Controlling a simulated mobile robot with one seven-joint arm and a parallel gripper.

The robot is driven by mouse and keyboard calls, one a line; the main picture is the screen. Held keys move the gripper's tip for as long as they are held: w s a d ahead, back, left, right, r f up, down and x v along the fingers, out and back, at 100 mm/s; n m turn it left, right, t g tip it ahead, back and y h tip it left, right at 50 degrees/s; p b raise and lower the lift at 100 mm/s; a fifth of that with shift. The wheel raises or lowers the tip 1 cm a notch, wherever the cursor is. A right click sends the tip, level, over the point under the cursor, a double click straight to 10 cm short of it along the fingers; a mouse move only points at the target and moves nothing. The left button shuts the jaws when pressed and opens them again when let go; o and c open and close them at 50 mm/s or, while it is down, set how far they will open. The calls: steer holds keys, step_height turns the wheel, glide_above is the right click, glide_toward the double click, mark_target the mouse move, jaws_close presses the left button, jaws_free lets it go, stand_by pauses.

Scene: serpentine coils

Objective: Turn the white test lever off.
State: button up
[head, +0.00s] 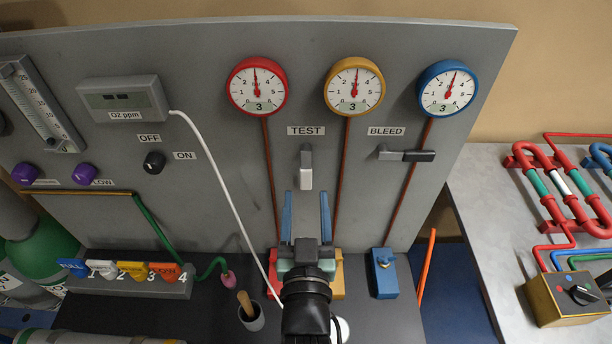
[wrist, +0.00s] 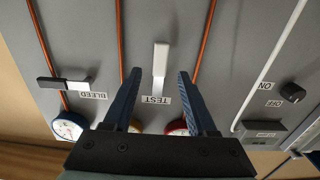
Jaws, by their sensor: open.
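The white test lever (head: 306,172) hangs vertically on the grey panel, just below the TEST label (head: 306,131). In the wrist view the lever (wrist: 160,60) also shows, with its white handle pointing away from the label. My gripper (head: 306,195) is open and empty, its two blue fingers pointing up at the panel, one to each side of the lever's line. In the wrist view my gripper (wrist: 158,76) has the lever centred between its fingers but beyond their tips. I cannot tell how far the tips are from the panel.
The black bleed lever (head: 408,155) lies horizontal to the right. Red (head: 257,87), yellow (head: 354,86) and blue (head: 447,88) gauges sit above, with copper pipes running down. A white cable (head: 225,190) crosses the panel at left. A blue block (head: 383,275) stands at lower right.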

mark_target(306, 179)
steer(key=shift+w+p, duration=0.45)
steer(key=shift+w, duration=2)
steer(key=shift+c, duration=0.3)
jaws_close()
